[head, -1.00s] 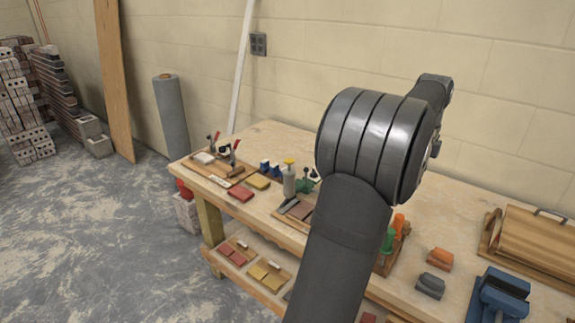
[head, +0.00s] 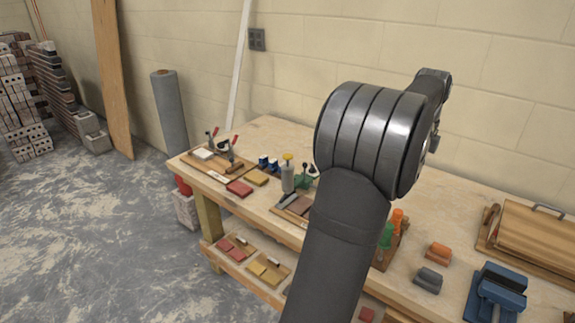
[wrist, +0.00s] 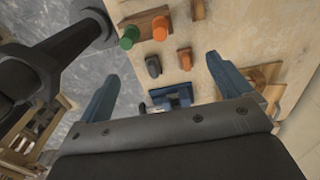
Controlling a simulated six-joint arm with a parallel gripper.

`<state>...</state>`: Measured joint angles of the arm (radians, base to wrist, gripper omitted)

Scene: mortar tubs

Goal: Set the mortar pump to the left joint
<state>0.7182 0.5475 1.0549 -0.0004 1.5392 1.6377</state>
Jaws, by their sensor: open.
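The likely mortar pump is a pale grey cylinder with a yellow top (head: 288,177), standing upright on the bench left of my arm in the head view. A wooden board (head: 205,170) with red-handled clamps lies at the bench's left end. Which feature there is the left joint is too small to tell. My gripper (wrist: 165,68) is open in the wrist view, with nothing between its blue fingers. It hangs over the bench's right part, away from the pump. The pump does not show in the wrist view, and the head view hides the fingers.
A red block (head: 239,188) and a yellow block (head: 257,178) lie between the board and the pump. Green (head: 386,237) and orange (head: 397,217) pieces, a blue vise (head: 497,291) and a wooden board with a handle (head: 540,240) are at right. The wall stands behind.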

